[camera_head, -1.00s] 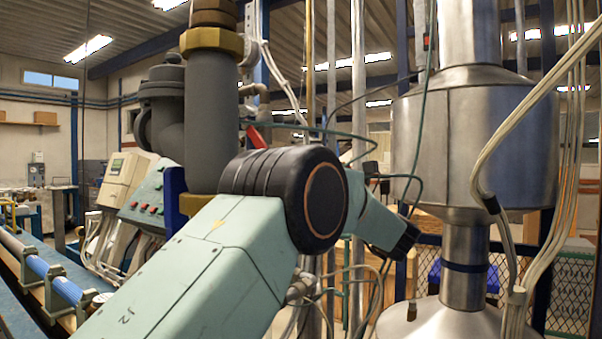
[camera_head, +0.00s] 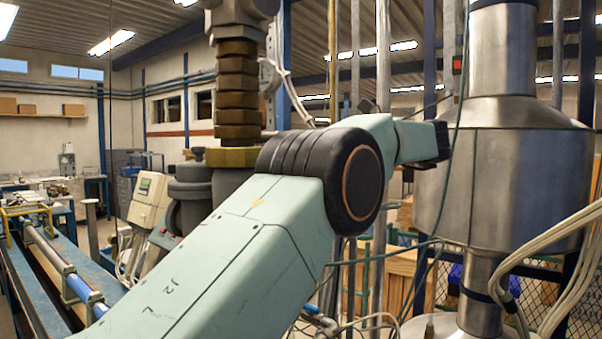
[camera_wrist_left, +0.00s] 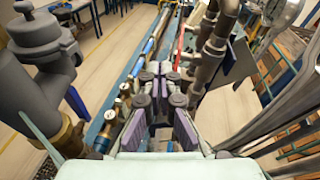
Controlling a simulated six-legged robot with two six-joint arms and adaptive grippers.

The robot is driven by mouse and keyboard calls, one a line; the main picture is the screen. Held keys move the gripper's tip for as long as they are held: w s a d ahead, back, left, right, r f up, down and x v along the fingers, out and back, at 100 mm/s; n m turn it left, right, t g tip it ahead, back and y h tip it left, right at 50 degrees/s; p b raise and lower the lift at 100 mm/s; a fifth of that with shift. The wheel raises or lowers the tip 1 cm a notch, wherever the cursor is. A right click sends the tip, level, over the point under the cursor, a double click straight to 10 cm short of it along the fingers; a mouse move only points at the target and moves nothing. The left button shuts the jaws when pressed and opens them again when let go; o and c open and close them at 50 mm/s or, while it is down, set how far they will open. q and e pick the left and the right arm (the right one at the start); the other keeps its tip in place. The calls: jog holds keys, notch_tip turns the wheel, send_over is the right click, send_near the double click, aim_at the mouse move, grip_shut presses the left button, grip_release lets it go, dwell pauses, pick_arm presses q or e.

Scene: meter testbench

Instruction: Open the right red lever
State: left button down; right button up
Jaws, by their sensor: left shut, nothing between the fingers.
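A thin red strip (camera_wrist_left: 181,40), possibly a lever, shows beyond my left gripper in the left wrist view, beside the brown pipework. I cannot tell whether it is the right red lever. No red lever is clear in the head view, where my left arm covers part of the pipework. My left gripper (camera_wrist_left: 162,72) is shut and empty in the left wrist view, with the pipes and bench beyond its fingertips. It appears apart from the red strip. My left gripper is out of sight in the head view. My right gripper is in neither view.
A grey pipe column with a brass nut (camera_head: 232,156) stands behind my left arm. A large steel vessel (camera_head: 505,180) with loose cables stands at the right. A long blue bench (camera_head: 75,280) runs along the left, near a meter box (camera_head: 150,195).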

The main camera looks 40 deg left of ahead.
pick_arm(q)
jog(key=w+d+m+t+h+p, duration=0.2)
jog(key=d+m+t+h, duration=0.15)
jog(key=h, duration=0.25)
jog(key=b+x, duration=0.3)
jog(key=x, duration=1)
jog(key=shift+s, duration=0.1)
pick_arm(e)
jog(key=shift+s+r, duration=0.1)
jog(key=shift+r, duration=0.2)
pick_arm(q)
jog(key=shift+f, duration=0.15)
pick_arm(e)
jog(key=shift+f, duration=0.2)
pick_arm(q)
jog(key=shift+a+f+y+b, duration=0.1)
jog(key=shift+f+y+b, duration=0.1)
jog(key=shift+y+b, duration=0.45)
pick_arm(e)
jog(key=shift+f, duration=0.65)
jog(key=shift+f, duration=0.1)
